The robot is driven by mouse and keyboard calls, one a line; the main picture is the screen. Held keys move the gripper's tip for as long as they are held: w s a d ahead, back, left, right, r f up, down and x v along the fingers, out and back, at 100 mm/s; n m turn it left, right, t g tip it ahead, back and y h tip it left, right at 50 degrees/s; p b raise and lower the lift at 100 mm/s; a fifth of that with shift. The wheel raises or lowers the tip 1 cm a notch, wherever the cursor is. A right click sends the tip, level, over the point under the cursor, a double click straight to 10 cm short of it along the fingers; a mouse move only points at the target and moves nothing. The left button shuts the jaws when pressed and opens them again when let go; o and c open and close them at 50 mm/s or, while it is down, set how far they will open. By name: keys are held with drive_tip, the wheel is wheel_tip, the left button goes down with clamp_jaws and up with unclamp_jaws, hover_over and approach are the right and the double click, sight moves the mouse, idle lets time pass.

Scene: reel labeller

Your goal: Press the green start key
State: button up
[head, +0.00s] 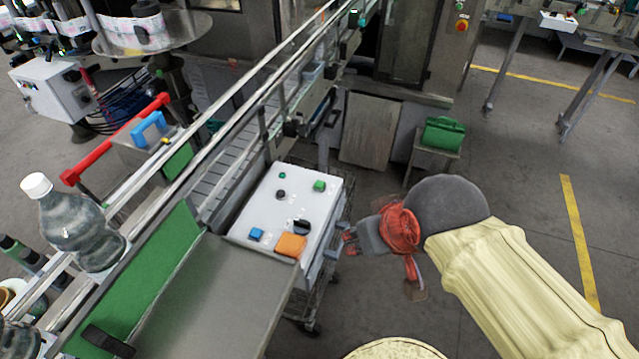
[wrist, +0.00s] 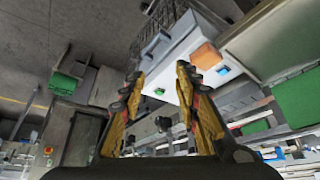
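A white control panel (head: 262,208) sits beside the conveyor in the head view. A square green key (head: 319,186) is near its far right corner, and a smaller round green button (head: 282,175) is to the left of that. No label is readable to tell which is the start key. My gripper (head: 348,243) is right of the panel, apart from it. In the wrist view my gripper (wrist: 159,74) has its fingers spread with nothing held. The panel (wrist: 186,50) lies beyond them, with a green key (wrist: 160,91) showing between the fingers.
The panel also carries an orange block (head: 291,245), a blue key (head: 257,234) and black knobs (head: 302,227). The conveyor rails (head: 240,90) run along its left. A bottle (head: 75,225) stands at far left. A green case (head: 442,133) sits on a stool behind. Floor is open at right.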

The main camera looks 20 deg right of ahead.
clamp_jaws()
idle(1.4)
